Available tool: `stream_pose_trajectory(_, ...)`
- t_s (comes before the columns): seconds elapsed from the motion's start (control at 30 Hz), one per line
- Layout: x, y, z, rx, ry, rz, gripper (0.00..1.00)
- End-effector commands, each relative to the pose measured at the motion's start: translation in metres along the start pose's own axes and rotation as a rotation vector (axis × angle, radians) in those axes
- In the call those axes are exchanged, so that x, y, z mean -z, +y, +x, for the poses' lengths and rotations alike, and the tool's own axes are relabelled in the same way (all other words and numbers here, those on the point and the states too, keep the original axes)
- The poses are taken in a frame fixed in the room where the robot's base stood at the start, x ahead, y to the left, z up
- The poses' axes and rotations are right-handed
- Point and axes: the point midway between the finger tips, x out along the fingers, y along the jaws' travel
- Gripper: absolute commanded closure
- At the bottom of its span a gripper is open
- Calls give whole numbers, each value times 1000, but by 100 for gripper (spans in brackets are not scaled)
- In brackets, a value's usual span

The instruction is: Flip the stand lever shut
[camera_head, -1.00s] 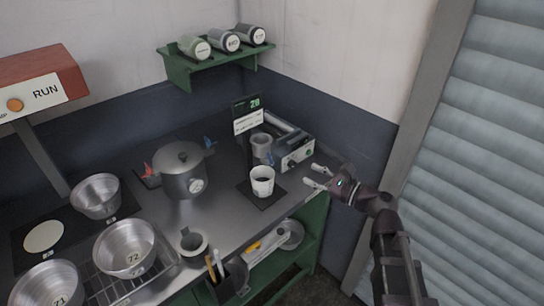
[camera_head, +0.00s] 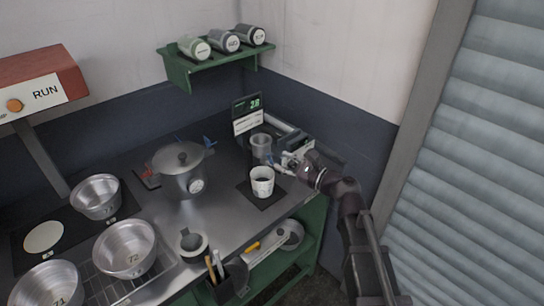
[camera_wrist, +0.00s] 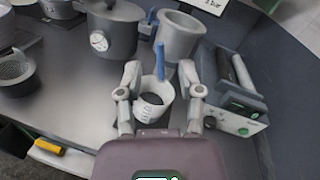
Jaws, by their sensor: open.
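A grey cylindrical stand (camera_head: 261,146) stands at the back of the counter, below a dark display sign (camera_head: 247,115); it also shows in the wrist view (camera_wrist: 180,35). A blue lever (camera_wrist: 160,60) sticks up in front of the stand in the wrist view. My gripper (camera_head: 283,162) is open at the stand's right front. In the wrist view, its fingertips (camera_wrist: 161,73) lie on either side of the blue lever, with visible gaps. I cannot tell the lever's exact hinge point. In the head view my gripper partly hides this area.
A white cup (camera_head: 262,183) with dark contents stands on a dark mat just in front of the stand. A lidded pot (camera_head: 182,172) is to the left. A grey device with knobs (camera_wrist: 236,112) is close on the right. Several metal pans are farther left.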

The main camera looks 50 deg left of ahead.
Motion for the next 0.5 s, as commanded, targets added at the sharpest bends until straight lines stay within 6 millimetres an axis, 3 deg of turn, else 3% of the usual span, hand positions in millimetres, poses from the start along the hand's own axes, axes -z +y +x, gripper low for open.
stream_pose_trajectory(0.2,0,-1,30,-1,0,0,52)
stream_pose_trajectory(0.5,0,0,44,0,0,0,52)
